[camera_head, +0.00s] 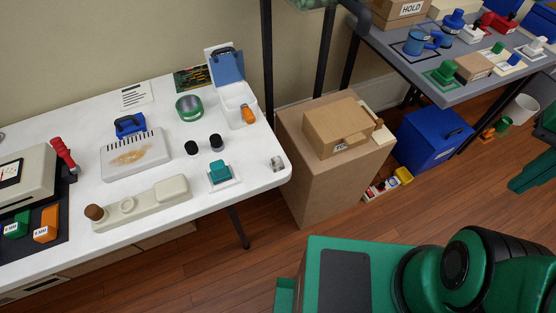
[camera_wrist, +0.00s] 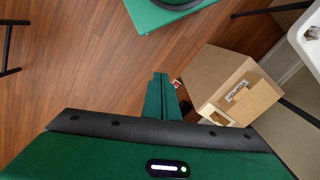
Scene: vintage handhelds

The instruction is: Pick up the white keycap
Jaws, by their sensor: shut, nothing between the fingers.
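A small whitish piece (camera_head: 277,163) sits near the right front corner of the white table (camera_head: 250,188). It may be the white keycap, but it is too small to be sure. It seems to show in the wrist view (camera_wrist: 312,33) too, at the right edge on the white table corner. My gripper (camera_wrist: 161,78) is shut and empty in the wrist view, its green fingers together above the wooden floor. It is well apart from the white table.
A teal block (camera_head: 219,171) on a white square, two black cylinders (camera_head: 203,144) and a beige tray (camera_head: 143,204) are on the white table. A cardboard box (camera_head: 340,127) tops a brown pedestal (camera_head: 308,188) between it and the grey table (camera_head: 430,75).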

